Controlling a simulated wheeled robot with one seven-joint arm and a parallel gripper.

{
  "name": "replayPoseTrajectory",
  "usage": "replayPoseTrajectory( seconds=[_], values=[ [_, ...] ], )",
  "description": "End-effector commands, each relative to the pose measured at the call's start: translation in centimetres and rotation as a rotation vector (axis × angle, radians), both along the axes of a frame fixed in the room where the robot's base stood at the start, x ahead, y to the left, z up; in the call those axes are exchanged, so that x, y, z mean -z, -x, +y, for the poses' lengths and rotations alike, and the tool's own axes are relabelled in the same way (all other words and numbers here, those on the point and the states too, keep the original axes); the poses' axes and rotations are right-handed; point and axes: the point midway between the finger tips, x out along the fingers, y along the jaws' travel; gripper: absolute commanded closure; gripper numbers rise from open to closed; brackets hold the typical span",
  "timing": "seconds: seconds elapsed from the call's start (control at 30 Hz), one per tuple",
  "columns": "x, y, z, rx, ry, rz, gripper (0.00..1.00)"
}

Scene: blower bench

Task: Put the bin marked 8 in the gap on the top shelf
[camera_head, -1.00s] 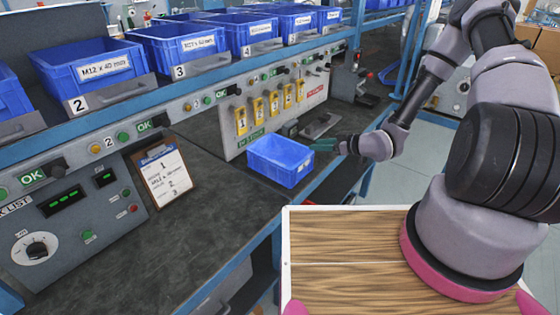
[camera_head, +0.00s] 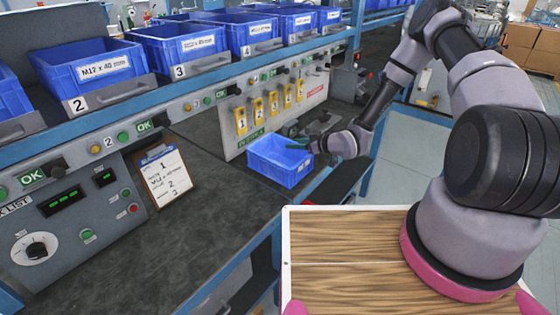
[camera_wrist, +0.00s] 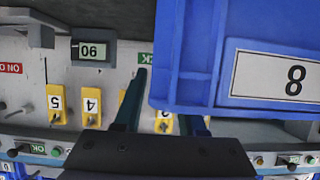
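The blue bin (camera_head: 281,163) is on the dark workbench near its front edge, empty as far as I can see. In the wrist view the bin (camera_wrist: 190,55) fills the upper right, with a white label marked 8 (camera_wrist: 293,80). My gripper (camera_head: 306,143) is at the bin's far right corner, over or beside its rim. In the wrist view my gripper's fingers (camera_wrist: 162,115) stand apart. One is left of the bin's corner and the other is partly hidden by the bin. I cannot tell if either touches it. The top shelf (camera_head: 190,97) holds several blue bins; no clear gap shows.
Shelf bins marked 2 (camera_head: 110,75), 3 (camera_head: 190,50) and 4 (camera_head: 255,35) stand in a row. A clipboard (camera_head: 167,180) leans against the panel at the left. Yellow numbered tags (camera_head: 257,112) hang on the panel behind the bin. The bench left of the bin is clear.

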Motion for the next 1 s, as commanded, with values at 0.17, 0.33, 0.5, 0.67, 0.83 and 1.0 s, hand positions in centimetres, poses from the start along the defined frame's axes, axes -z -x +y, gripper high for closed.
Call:
replayPoseTrajectory(
  seconds=[0.17,0.33,0.5,0.67,0.83,1.0],
  values=[
    [-0.02,0.02,-0.03,0.0,0.0,0.0,0.91],
    [-0.02,0.03,-0.04,0.0,0.0,0.0,1.0],
    [-0.01,0.04,-0.05,0.0,0.0,0.0,1.0],
    [-0.01,0.04,-0.05,0.0,0.0,0.0,1.0],
    [-0.02,0.04,-0.05,0.0,0.0,0.0,1.0],
    [-0.02,0.04,-0.05,0.0,0.0,0.0,1.0]
  ],
)
